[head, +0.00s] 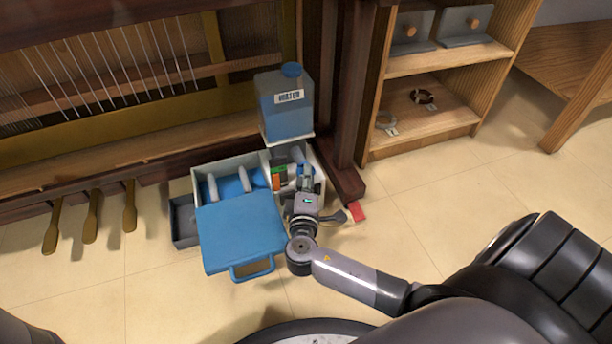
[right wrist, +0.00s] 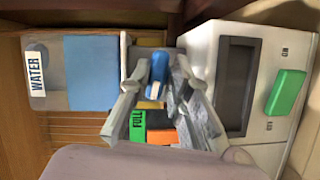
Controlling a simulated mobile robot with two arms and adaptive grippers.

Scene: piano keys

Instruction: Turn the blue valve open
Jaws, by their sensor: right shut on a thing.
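The blue valve (right wrist: 157,78) shows in the right wrist view, between the two grey fingers of my right gripper (right wrist: 160,75). The fingers are shut on it. In the head view, my right gripper (head: 306,178) reaches down into the white machine below the water tank, and the valve is hidden there. The tank (head: 287,113) is translucent blue with a blue cap and a WATER label; it also shows at the left of the right wrist view (right wrist: 92,72). A green FULL label (right wrist: 138,127) and an orange piece (right wrist: 162,137) lie near the valve. My left gripper is out of view.
A blue lid with a handle (head: 240,232) hangs open left of my right gripper. A white panel with a dark screen (right wrist: 238,85) and a green ON/OFF switch (right wrist: 286,92) is beside the fingers.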

